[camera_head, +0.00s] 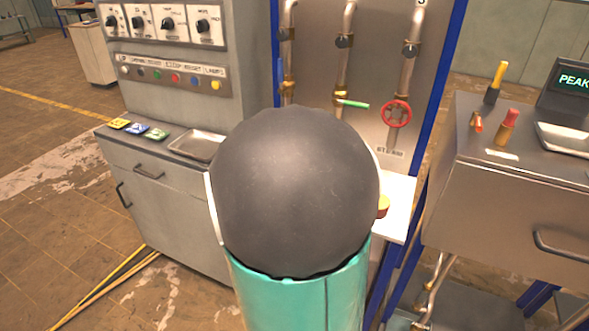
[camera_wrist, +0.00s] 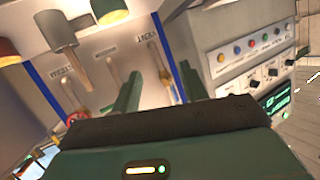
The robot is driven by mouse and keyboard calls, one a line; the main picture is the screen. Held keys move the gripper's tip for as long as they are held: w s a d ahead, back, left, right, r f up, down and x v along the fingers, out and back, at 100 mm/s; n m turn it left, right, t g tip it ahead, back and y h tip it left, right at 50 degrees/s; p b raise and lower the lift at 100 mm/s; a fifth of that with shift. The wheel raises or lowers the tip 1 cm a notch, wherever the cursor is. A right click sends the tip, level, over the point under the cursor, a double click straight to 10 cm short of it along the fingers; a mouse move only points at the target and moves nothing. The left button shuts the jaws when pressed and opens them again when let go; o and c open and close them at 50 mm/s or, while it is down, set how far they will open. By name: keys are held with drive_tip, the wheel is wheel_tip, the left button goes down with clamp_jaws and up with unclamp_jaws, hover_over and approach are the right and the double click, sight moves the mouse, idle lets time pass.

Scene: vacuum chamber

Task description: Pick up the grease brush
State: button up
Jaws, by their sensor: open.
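My gripper (camera_wrist: 159,68) shows in the wrist view with its two green fingers apart and nothing between them. The wrist picture is upside down. A wooden handle (camera_wrist: 80,70) stands out of a grey cylinder (camera_wrist: 62,33) at the upper left, apart from the fingers. It may be the grease brush, but I cannot see bristles. It is hidden in the head view, where my dark, rounded arm link covers the middle. A yellow-handled item (camera_head: 496,76) with a dark base on the right counter (camera_head: 545,172) is too small to identify.
A pale shelf (camera_head: 397,212) sits by the pipe panel with a red valve wheel (camera_head: 397,113). A yellow-topped object (camera_head: 383,204) shows at its edge. A control cabinet (camera_head: 160,75) with a metal tray (camera_head: 196,146) stands left. The tiled floor (camera_head: 60,215) at left is mostly open.

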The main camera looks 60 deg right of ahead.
drive_tip(key=s+d+m+g+h, duration=0.3)
drive_tip(key=s+d+g+h, duration=0.25)
drive_tip(key=s+d, duration=0.55)
drive_tip(key=w+d+f, duration=0.1)
drive_tip(key=d, duration=1)
drive_tip(key=shift+w+d, duration=0.3)
drive_tip(key=shift+d, duration=0.1)
drive_tip(key=shift+f, duration=0.1)
clamp_jaws()
